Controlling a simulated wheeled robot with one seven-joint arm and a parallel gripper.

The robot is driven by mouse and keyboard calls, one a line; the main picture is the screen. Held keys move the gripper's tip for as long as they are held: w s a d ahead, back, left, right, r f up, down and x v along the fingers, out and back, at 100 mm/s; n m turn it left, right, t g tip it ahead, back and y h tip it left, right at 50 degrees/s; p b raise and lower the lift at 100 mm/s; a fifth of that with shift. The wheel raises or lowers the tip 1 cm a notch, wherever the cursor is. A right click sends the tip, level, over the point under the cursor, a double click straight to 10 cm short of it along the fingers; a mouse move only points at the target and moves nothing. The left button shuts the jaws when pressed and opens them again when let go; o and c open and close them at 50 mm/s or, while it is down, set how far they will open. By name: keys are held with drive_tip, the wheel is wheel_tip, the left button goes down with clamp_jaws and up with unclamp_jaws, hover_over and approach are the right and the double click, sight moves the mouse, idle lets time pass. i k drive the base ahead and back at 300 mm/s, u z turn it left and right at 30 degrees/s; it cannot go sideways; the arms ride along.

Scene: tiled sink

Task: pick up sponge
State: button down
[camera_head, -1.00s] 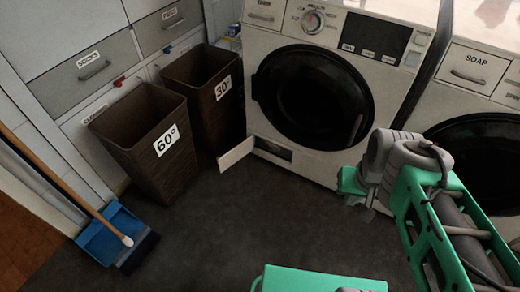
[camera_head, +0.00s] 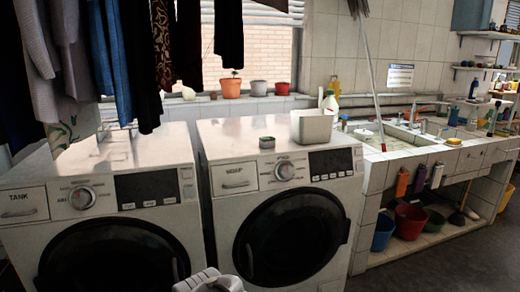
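A small yellow item (camera_head: 453,141) lies on the front edge of the tiled sink at the right; it may be the sponge, but it is too small to be sure. A small green and grey block-like item (camera_head: 267,142) sits on top of the right washing machine; I cannot tell whether it is a sponge. A grey part of my arm shows at the bottom edge, in front of the machines. My gripper's fingers are not in view.
Two washing machines (camera_head: 218,180) stand side by side, with a pale container (camera_head: 312,126) on the right one. The tiled sink (camera_head: 400,150) has a blue bucket (camera_head: 383,232) and a red bucket (camera_head: 410,219) below. Clothes (camera_head: 150,50) hang above the left. Dark floor at lower right is clear.

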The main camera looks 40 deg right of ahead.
sight(268, 142)
drive_tip(key=u, duration=0.2)
drive_tip(key=k, duration=0.35)
drive_tip(key=z, duration=1.3)
drive_tip(key=i, duration=1.4)
drive_tip(key=u, duration=0.9)
